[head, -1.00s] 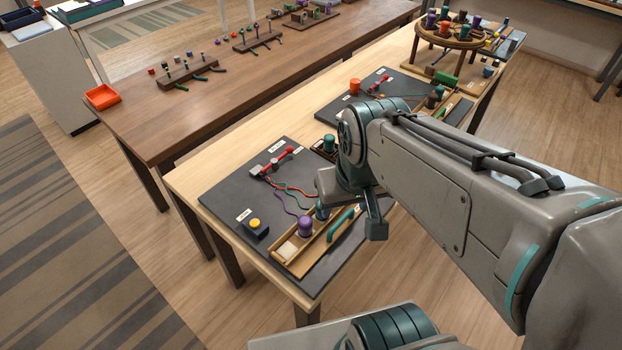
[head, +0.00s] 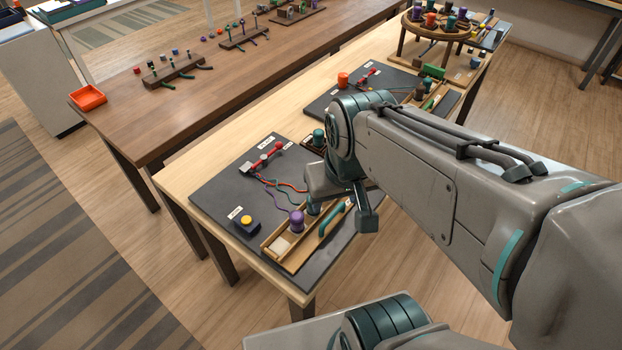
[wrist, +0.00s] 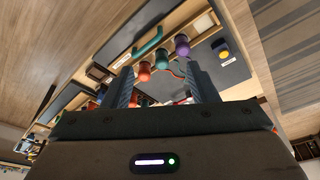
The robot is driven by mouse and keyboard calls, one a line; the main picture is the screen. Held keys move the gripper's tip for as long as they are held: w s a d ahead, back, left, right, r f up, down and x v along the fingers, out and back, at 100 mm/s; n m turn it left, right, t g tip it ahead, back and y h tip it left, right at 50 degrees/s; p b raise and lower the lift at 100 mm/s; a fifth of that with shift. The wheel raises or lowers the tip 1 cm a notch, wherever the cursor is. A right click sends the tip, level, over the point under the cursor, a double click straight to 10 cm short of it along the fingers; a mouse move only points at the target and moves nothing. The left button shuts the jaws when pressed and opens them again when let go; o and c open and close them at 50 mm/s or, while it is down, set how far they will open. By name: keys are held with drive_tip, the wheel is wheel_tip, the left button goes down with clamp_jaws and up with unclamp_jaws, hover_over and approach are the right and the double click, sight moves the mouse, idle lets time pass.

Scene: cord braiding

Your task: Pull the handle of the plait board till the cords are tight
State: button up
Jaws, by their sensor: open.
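The dark plait board (head: 215,190) lies on the near end of the light wooden table. A teal bar handle (head: 335,218) is on the wooden tray at its front edge, and it also shows in the wrist view (wrist: 147,43). A red bar with a grey block (head: 266,158) sits at the back, with purple, green and red cords running from it. A purple bobbin (head: 297,221) stands in the tray. In the wrist view, my gripper (wrist: 160,84) is open, its fingers spread below the purple, teal and orange bobbins. The handle is beyond them, not between the fingers. My arm hides part of the board.
A dark box with a yellow button (head: 246,220) sits at the board's left. A second board (head: 330,92) and a round bobbin stand (head: 440,30) are farther along the table. A brown table (head: 130,110) stands behind, with an orange tray (head: 88,98).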

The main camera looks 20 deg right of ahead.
drive_tip(key=c, duration=0.4)
drive_tip(key=n+g+h+b, duration=0.1)
drive_tip(key=n+g+b, duration=0.5)
drive_tip(key=n, duration=1.9)
hover_over(333, 212)
drive_tip(key=w+a, duration=0.2)
wheel_tip(333, 212, down, 4)
drive_tip(key=t, duration=0.1)
drive_tip(key=f, duration=0.4)
drive_tip(key=s+d+f+b, duration=0.1)
drive_tip(key=f, duration=0.4)
drive_tip(key=d+f+b, duration=0.1)
drive_tip(key=f, duration=0.3)
drive_tip(key=shift+s+f, duration=0.35)
drive_tip(key=shift+s, duration=0.05)
